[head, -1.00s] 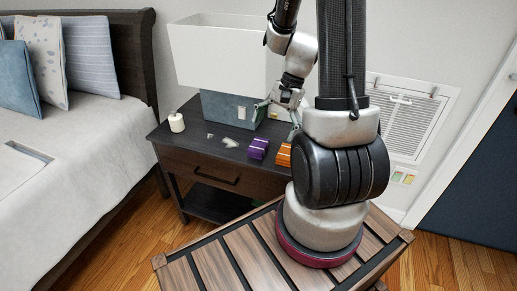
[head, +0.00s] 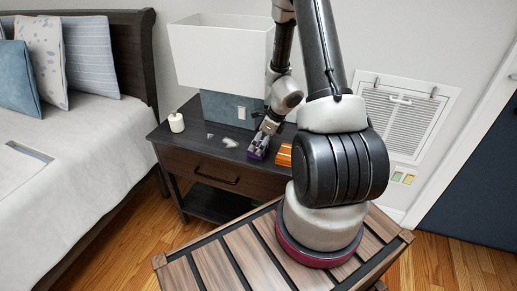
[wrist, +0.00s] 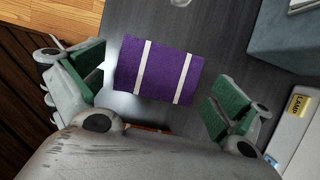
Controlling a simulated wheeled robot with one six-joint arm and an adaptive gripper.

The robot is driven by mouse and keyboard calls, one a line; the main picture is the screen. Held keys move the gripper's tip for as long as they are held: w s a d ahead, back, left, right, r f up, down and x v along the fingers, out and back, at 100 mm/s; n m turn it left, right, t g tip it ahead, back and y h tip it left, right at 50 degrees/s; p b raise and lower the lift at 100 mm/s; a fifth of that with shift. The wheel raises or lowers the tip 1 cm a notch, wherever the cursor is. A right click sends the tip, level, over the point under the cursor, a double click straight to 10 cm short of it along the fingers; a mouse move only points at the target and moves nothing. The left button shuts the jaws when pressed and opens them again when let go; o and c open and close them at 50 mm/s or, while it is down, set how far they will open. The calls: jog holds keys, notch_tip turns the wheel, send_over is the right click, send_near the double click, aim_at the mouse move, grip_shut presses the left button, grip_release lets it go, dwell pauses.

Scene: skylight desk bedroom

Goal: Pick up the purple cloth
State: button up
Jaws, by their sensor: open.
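The purple cloth (wrist: 160,72) is a folded bundle with two white bands. It lies on the dark nightstand top (wrist: 130,22). In the head view the cloth (head: 256,151) is partly hidden by my gripper (head: 264,138). In the wrist view my gripper (wrist: 158,100) is open, its green-padded fingers apart at the left and right of the cloth. The left finger is close to the cloth's left end; the right finger is a little beyond its right end. I cannot tell whether either finger touches it.
An orange bundle (head: 284,155) lies just right of the cloth. A white candle (head: 176,122), a small pale item (head: 230,142) and a large lamp with a white shade (head: 215,55) and blue-grey base (head: 222,108) stand on the nightstand. The bed (head: 60,170) is at left.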

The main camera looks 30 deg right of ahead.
jog(key=x, duration=0.2)
jog(key=shift+w+f, duration=0.1)
jog(key=shift+f, duration=0.1)
jog(key=c, duration=0.9)
jog(key=shift+r, duration=0.1)
jog(key=shift+r, duration=0.55)
jog(key=shift+s+a+r, duration=0.2)
jog(key=shift+a+r, duration=0.05)
jog(key=shift+r, duration=0.35)
jog(key=shift+s+a+r, duration=0.2)
jog(key=shift+a+r, duration=0.05)
jog(key=shift+r, duration=0.35)
jog(key=s+a, duration=0.3)
jog(key=a, duration=0.1)
jog(key=s+a, duration=0.4)
jog(key=a, duration=0.1)
jog(key=s+a, duration=0.3)
jog(key=a, duration=0.1)
jog(key=shift+s+a, duration=0.15)
jog(key=shift+s, duration=0.05)
